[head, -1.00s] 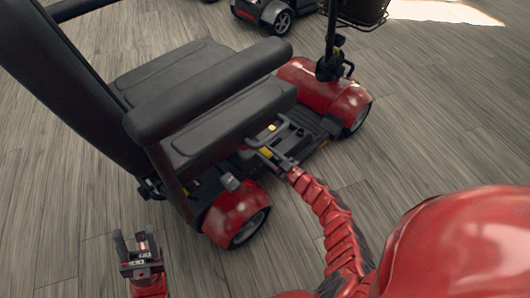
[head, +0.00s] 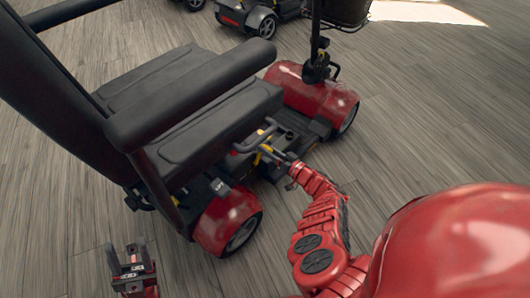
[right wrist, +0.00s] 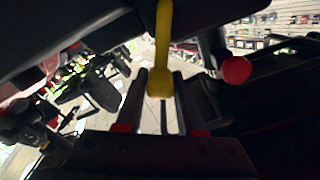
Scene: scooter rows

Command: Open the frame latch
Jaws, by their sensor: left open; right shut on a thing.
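The red scooter with the dark seat (head: 195,95) stands upright in front of me. The frame latch shows as a yellow lever (right wrist: 163,45) with a rounded end in the right wrist view, and as a small yellow part (head: 261,148) below the seat's edge in the head view. My right gripper (head: 268,153) reaches in under the seat from the right and is shut on the yellow lever; in the right wrist view its fingers (right wrist: 162,98) stand on either side of the lever's end. A dark bent handle (head: 254,137) shows beside the latch. My left gripper (head: 127,256) is open and empty, low at the left.
The seat and armrest (head: 195,90) overhang the latch area. The red rear wheel cover (head: 228,215) is close to my right arm, and the front cover (head: 310,95) lies beyond. Other scooters (head: 262,15) stand at the back. The wooden floor (head: 430,110) at right is clear.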

